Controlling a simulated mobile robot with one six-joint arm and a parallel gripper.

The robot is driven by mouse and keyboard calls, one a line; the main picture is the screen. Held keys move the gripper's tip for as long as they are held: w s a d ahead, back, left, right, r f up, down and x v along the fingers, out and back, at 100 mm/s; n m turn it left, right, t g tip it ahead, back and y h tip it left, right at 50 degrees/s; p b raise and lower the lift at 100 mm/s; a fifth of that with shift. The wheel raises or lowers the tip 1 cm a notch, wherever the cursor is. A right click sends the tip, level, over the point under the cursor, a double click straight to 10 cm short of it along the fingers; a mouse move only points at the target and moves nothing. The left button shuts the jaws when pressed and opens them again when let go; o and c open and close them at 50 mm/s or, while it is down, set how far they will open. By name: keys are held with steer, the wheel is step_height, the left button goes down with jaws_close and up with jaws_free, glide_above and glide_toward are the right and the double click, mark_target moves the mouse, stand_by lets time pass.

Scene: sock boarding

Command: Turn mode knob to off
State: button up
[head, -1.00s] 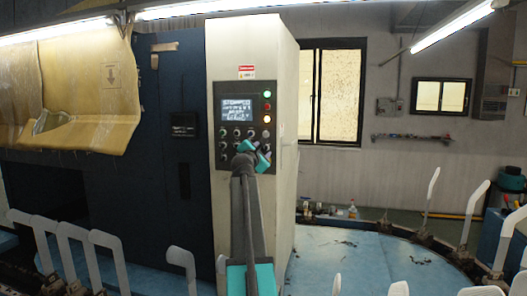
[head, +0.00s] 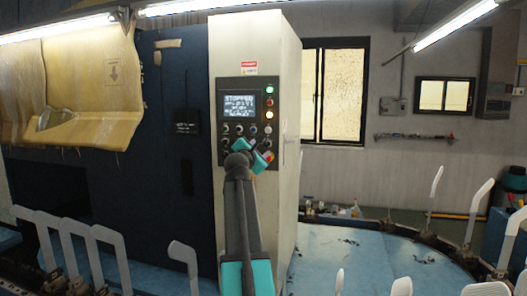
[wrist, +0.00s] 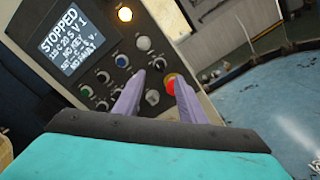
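The control panel (head: 232,128) is on the front of a cream cabinet, with a lit screen (head: 238,105) reading "STOPPED". In the wrist view the panel holds several small knobs and buttons, including a blue one (wrist: 122,60), a pale round one (wrist: 143,43) and a red one (wrist: 169,84). I cannot read which knob is the mode knob. My gripper (wrist: 156,82) has two purple fingers, apart and empty, in front of the panel's lower right. A grey knob (wrist: 152,97) shows between them. The right finger overlaps the red button. In the head view my teal gripper (head: 257,157) hides the panel's lower part.
A round blue table (head: 375,255) with upright white sock boards (head: 479,195) stands to the right. More boards (head: 105,240) line the lower left. A yellowish sheet (head: 85,75) hangs at the upper left. Indicator lamps (head: 269,102) line the panel's right edge.

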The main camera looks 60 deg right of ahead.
steer(key=b+v, duration=0.1)
steer(key=v, duration=0.5)
steer(key=shift+w+a+f, duration=0.1)
stand_by(0.5)
